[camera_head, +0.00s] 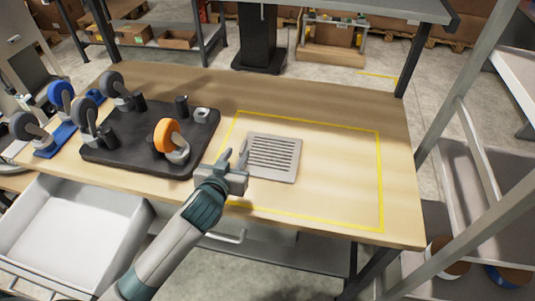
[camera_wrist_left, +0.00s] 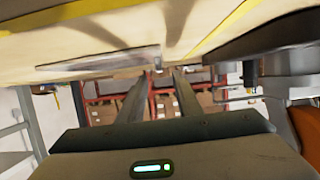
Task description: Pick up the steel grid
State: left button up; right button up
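The steel grid (camera_head: 271,156) is a flat grey square plate with slots. It lies on the wooden table inside a yellow outlined area. My left gripper (camera_head: 235,157) is just left of the grid, with its two fingers apart and nothing visible between them. In the left wrist view the open fingers (camera_wrist_left: 158,92) point forward, and the grid (camera_wrist_left: 100,58) shows edge-on, as a thin grey strip on the table at the upper left. I cannot tell whether a finger touches the grid. My right gripper is not in view.
A black tray (camera_head: 110,154) left of the grid holds several caster wheels, including an orange one (camera_head: 167,136). A blue wheel (camera_head: 61,94) stands farther left. The wooden table (camera_head: 398,160) is clear right of the grid. A white bin (camera_head: 70,225) is at the lower left.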

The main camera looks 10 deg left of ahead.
aim_at(243, 145)
pick_arm(q)
jog(key=shift+w, duration=0.1)
jog(key=shift+w+p, duration=0.5)
jog(key=shift+w, duration=0.1)
jog(key=p+x, duration=0.1)
jog(key=x, duration=0.2)
jog(key=shift+s+f, duration=0.1)
jog(key=shift+w+f, duration=0.25)
jog(key=shift+w, duration=0.2)
jog(key=shift+c, duration=0.3)
grip_shut()
